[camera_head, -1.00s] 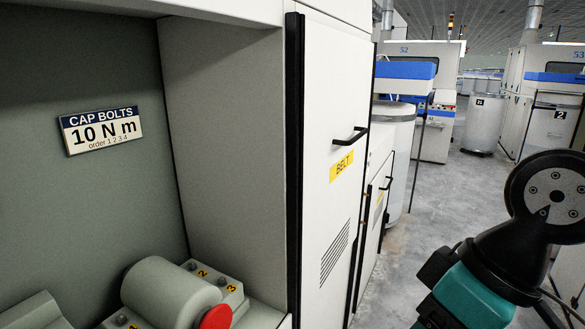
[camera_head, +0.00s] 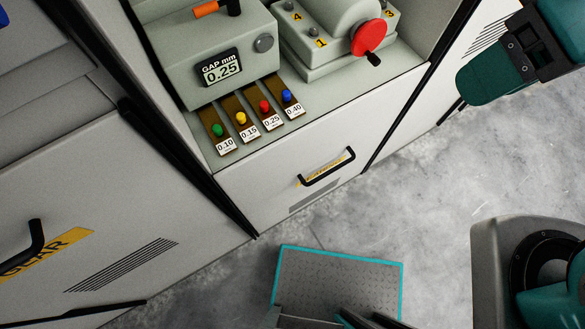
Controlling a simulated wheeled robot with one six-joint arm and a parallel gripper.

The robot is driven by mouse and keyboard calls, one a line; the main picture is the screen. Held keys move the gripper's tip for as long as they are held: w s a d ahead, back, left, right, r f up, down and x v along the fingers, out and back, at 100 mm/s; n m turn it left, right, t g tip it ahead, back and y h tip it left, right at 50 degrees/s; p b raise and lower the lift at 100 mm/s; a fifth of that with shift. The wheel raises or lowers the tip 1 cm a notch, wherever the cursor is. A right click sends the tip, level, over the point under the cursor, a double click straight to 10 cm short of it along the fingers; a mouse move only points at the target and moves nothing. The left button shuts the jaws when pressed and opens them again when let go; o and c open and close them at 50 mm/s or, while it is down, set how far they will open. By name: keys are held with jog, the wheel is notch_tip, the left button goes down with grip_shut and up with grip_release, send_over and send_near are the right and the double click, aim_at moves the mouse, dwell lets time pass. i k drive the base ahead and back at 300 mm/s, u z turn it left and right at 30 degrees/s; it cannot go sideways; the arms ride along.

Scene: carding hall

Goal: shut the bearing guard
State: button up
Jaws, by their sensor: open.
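The open recess of the white machine shows at the top. Inside it stands a pale grey bearing housing (camera_head: 330,22) with a red round end cap (camera_head: 369,37) and numbered bolt corners. Below the recess is a white front panel (camera_head: 265,190) with a black bar handle (camera_head: 327,167). A yellow label sits behind the handle and cannot be read. I cannot tell whether this panel is the bearing guard. No cover lies over the front of the recess. Teal and black parts of my arm show at the upper right.
Several feeler strips with coloured knobs (camera_head: 265,106) lie on the recess ledge. A left door has a black handle (camera_head: 36,240). Bare concrete floor (camera_head: 425,175) lies in front.

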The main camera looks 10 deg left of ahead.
aim_at(272, 184)
jog(key=z, duration=0.65)
jog(key=k, duration=0.35)
jog(key=z, duration=1.1)
